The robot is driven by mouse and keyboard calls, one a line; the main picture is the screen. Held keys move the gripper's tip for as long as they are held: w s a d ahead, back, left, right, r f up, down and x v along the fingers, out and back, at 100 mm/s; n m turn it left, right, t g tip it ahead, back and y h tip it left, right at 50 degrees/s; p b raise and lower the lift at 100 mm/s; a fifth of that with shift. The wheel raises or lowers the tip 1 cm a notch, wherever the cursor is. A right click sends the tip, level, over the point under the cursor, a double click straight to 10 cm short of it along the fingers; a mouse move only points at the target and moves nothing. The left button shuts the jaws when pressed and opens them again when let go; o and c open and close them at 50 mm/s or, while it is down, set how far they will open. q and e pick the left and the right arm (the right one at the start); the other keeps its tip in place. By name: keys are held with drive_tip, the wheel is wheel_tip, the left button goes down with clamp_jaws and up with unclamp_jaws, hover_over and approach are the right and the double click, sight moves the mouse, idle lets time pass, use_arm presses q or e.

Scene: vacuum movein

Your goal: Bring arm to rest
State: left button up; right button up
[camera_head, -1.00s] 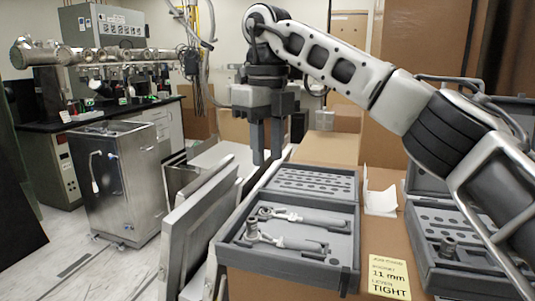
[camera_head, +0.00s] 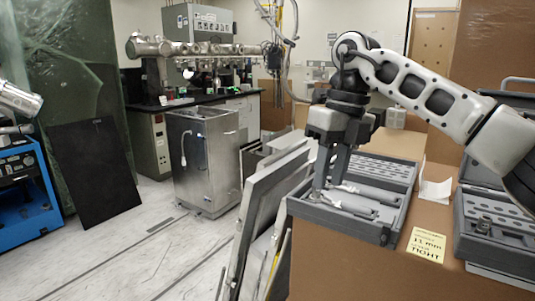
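My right arm comes in from the right, with its white and dark forearm (camera_head: 430,95) bent over at a joint. My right gripper (camera_head: 330,186) points down over the left part of an open grey tool case (camera_head: 372,227). Its two dark fingers stand apart with a narrow gap between them. The fingertips are near the heads of two metal tools (camera_head: 352,207) in the case. I cannot tell whether they touch. My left gripper is not in view.
The case lies on a brown box top (camera_head: 330,262) beside a yellow note (camera_head: 426,245). A second grey case (camera_head: 490,230) is at right. Leaning panels (camera_head: 262,205) stand left of the box, then a steel cabinet (camera_head: 205,165).

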drive_tip(key=s+a+f+m+g+y, duration=0.1)
drive_tip(key=s+a+f+y, duration=0.3)
drive_tip(key=a, duration=0.3)
drive_tip(key=s+a+f+g+y, duration=0.2)
drive_tip(key=a+f+y, duration=0.1)
drive_tip(key=a+y, duration=0.35)
drive_tip(key=s+a+f+m+g+y, duration=0.1)
drive_tip(key=s+a+f+y, duration=0.3)
drive_tip(key=a+y, duration=0.25)
drive_tip(key=w+d+f+m+t+h, duration=0.1)
drive_tip(key=d+f+m+t+h, duration=0.5)
drive_tip(key=m+t, duration=0.7)
drive_tip(key=d+f+m+t+h, duration=0.3)
drive_tip(key=d+f+m+t, duration=0.55)
drive_tip(key=m, duration=0.85)
drive_tip(key=s+d+f+m+g+h, duration=0.3)
drive_tip(key=s+d+f+m, duration=0.1)
drive_tip(key=s+f, duration=0.3)
drive_tip(key=s+d+f+m+g+h, duration=0.3)
drive_tip(key=s+d+f, duration=0.2)
drive_tip(key=s+f, duration=0.2)
wheel_tip(320, 180, down, 2)
drive_tip(key=shift+s+d+m+g+h, duration=0.3)
drive_tip(key=shift+m+g+h, duration=0.05)
drive_tip(key=shift+m+h, duration=0.05)
drive_tip(key=shift+a, duration=0.1)
